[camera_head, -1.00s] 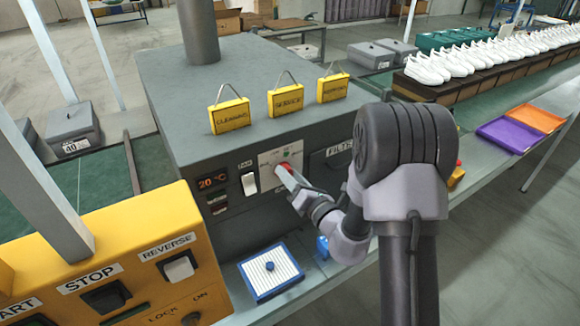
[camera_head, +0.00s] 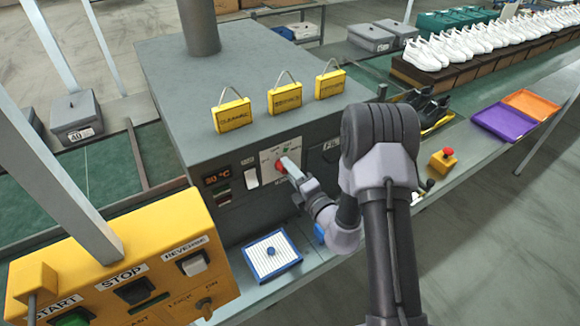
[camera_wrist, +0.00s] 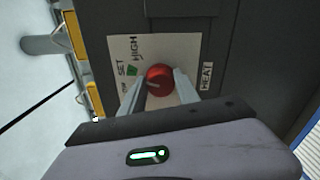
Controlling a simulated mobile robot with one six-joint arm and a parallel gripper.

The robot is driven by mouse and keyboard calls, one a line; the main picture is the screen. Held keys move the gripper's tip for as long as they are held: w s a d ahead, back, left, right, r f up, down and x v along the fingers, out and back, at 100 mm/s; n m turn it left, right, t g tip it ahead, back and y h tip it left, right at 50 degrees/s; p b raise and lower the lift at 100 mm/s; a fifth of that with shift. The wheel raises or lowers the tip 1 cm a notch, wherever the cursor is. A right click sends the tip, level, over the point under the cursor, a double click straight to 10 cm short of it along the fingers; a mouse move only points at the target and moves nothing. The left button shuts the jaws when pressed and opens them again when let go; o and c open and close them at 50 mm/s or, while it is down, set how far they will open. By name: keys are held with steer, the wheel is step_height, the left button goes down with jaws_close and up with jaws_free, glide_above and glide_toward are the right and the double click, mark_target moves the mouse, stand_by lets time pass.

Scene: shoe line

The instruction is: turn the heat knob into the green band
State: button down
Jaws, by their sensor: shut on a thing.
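The red heat knob (camera_wrist: 158,80) sits on a pale plate (camera_wrist: 190,50) marked LOW, SET and HIGH, with a HEAT label beside it. A small green band (camera_wrist: 132,70) lies beside the SET mark. My gripper (camera_wrist: 160,88) has one finger on each side of the knob and is shut on it. A light line on the knob points roughly toward the lower left in the wrist view; its exact setting is hard to tell. In the head view the knob (camera_head: 281,166) shows at my fingertips, and the red display (camera_head: 217,177) seems to read 50 °C.
A white switch (camera_head: 251,178) is left of the plate. Yellow signs (camera_head: 285,98) stand on the grey machine (camera_head: 180,80). A blue-rimmed tray (camera_head: 290,262) lies below. A yellow control box (camera_head: 110,250) is at front left, a red emergency button (camera_head: 448,152) at right.

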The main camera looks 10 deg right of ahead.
steer(key=shift+r, duration=0.1)
stand_by(0.5)
steer(key=c, duration=0.9)
jaws_free()
steer(key=shift+w, duration=0.1)
steer(key=v, duration=1.7)
steer(key=shift+s+b, duration=0.25)
steer(key=shift+b, duration=0.1)
